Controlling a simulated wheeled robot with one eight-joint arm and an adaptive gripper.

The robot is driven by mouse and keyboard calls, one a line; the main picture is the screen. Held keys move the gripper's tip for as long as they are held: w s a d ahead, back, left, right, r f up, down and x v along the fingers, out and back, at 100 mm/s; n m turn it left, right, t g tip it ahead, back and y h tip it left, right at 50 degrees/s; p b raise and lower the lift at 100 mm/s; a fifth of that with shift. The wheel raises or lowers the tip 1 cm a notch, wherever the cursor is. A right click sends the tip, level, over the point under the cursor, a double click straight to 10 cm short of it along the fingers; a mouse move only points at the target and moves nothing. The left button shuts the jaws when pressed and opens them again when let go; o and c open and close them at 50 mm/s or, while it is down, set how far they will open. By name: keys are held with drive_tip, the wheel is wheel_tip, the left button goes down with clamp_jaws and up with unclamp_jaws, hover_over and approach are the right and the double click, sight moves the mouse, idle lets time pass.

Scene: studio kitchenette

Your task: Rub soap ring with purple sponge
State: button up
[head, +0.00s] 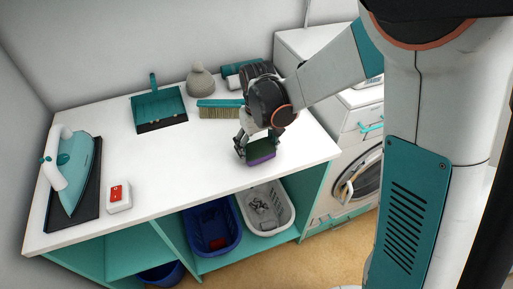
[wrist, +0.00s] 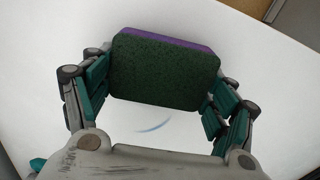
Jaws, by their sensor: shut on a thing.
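The purple sponge (head: 261,155) has a dark green scouring face and shows at the right part of the white counter in the head view. My gripper (head: 259,148) is shut on it, with a finger at each side. In the wrist view my gripper (wrist: 162,90) holds the sponge (wrist: 165,70) between its teal-padded fingers, green face toward the camera, purple edge beyond. A faint bluish curved mark, likely part of the soap ring (wrist: 156,125), shows on the white surface below the sponge. I cannot tell whether the sponge touches the counter.
On the counter (head: 190,165) stand an iron (head: 75,170) on a dark pad, a red-switched white box (head: 118,197), a teal dustpan (head: 158,106), a brush (head: 220,108) and a grey bottle (head: 200,82). Baskets (head: 211,228) sit below. A washing machine (head: 358,175) stands at right.

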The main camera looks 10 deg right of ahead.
sight(257, 146)
drive_tip(key=shift+w+r+p, duration=0.1)
drive_tip(key=shift+r+p, duration=1.85)
drive_tip(key=shift+r, duration=1.65)
